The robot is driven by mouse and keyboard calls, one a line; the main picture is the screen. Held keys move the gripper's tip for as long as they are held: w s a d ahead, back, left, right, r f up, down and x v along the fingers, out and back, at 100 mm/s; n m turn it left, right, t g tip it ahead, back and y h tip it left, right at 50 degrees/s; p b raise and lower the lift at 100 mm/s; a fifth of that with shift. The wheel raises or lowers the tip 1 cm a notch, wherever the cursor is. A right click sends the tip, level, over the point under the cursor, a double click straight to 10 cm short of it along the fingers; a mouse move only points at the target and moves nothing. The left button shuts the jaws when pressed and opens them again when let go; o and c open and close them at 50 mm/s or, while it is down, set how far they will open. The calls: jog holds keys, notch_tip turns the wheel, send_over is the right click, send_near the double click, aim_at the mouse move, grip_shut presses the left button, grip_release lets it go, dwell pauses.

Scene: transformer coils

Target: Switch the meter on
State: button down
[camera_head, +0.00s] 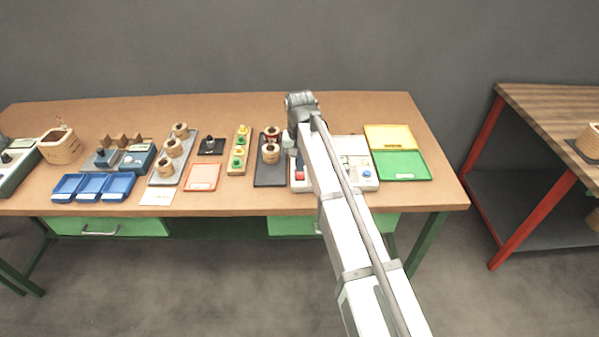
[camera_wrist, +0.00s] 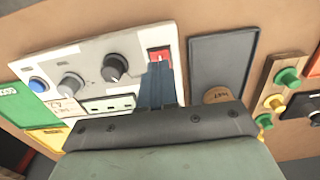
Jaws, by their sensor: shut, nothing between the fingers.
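The meter (camera_head: 355,185) is a white panel on the table, partly covered by my arm in the head view. In the wrist view the meter (camera_wrist: 130,45) shows a red switch (camera_wrist: 159,53) at one end, two round knobs and a blue button (camera_wrist: 37,84). The red switch also shows in the head view (camera_head: 299,175). My gripper (camera_wrist: 161,68) is shut and empty, its fingertips right at the red switch's edge. I cannot tell whether they touch it, or which way the switch is set.
A dark tray (camera_head: 268,181) with coils lies left of the meter, then a wooden strip (camera_head: 236,170) with green and yellow pegs. Yellow (camera_head: 390,137) and green (camera_head: 402,166) trays lie to the right.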

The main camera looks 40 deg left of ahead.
aim_at(300, 176)
jog(key=shift+r, duration=2.3)
